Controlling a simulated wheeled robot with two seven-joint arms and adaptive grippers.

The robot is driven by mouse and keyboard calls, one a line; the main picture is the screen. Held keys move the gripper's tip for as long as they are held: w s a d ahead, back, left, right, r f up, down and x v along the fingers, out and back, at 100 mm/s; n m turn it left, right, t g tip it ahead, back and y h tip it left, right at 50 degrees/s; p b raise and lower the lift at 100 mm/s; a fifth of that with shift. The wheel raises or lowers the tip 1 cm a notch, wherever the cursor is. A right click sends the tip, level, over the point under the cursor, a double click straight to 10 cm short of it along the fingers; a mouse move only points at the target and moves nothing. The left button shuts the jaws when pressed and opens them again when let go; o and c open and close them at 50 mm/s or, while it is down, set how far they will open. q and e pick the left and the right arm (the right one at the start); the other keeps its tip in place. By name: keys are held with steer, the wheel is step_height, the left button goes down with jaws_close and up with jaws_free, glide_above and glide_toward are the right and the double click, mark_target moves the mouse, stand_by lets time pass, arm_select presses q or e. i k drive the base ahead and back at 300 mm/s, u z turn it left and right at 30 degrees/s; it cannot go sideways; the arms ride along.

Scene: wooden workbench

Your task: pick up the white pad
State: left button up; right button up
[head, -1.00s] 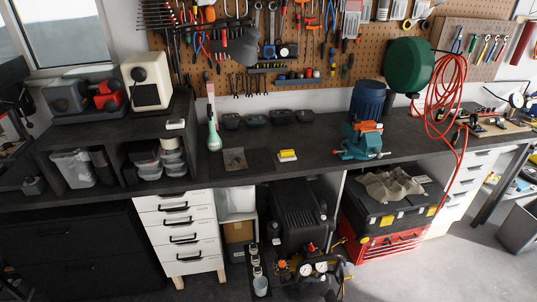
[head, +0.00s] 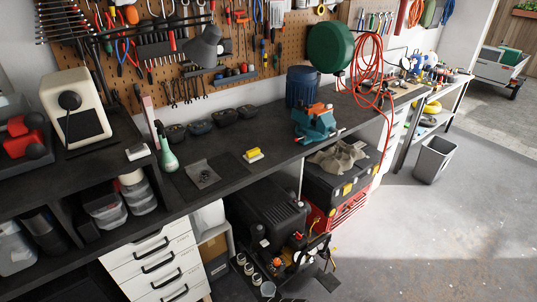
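A small white block with a dark top (head: 138,152) lies on the raised dark shelf at the left, near its right end. A small yellow block with a white lower edge (head: 253,155) lies on the dark workbench top (head: 225,172), left of the teal vise. I cannot tell for sure which of these is the white pad. Neither of my grippers is in view, and nothing in view touches either block.
A green bottle (head: 166,155) stands between the two blocks, beside a dark square plate (head: 204,174). A teal vise (head: 315,124) and blue bin (head: 301,87) stand to the right. Open floor lies at right.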

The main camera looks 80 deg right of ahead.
mark_target(252, 156)
steer(key=z, duration=1)
steer(key=i, duration=0.95)
steer(key=z, duration=1)
